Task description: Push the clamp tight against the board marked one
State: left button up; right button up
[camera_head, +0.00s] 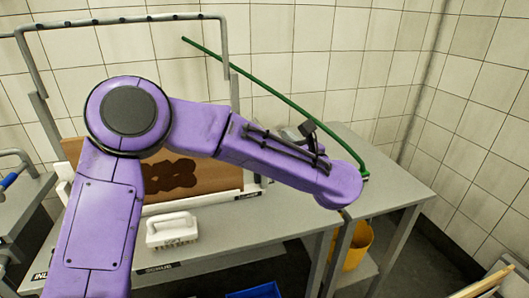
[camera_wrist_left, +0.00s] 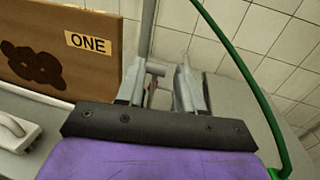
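The board marked ONE (camera_wrist_left: 105,58) is brown with a dark blotch and stands upright at the left of the left wrist view. In the head view the brown board (camera_head: 222,180) is partly covered by my purple left arm. My left gripper (camera_wrist_left: 160,72) has its two fingers apart, to the right of the board. A grey bar with a short round stub (camera_wrist_left: 155,68) shows at and between the fingers. It may be part of the clamp; I cannot tell whether it touches a finger. The head view hides the fingertips behind my arm. My right gripper is not in view.
A white-handled brush (camera_head: 172,229) lies on the grey table in front of the board. A green hose or rod (camera_head: 275,88) slants down to the right side. A yellow bucket (camera_head: 357,245) sits below. The right tabletop (camera_head: 395,190) is clear.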

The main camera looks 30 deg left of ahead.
pick_arm(q)
notch_tip(320, 180, down, 8)
jog(key=b, duration=0.6)
jog(key=p+x, duration=0.1)
jog(key=x, duration=1)
jog(key=shift+r, duration=0.25)
jog(key=shift+d, duration=0.1)
grip_shut()
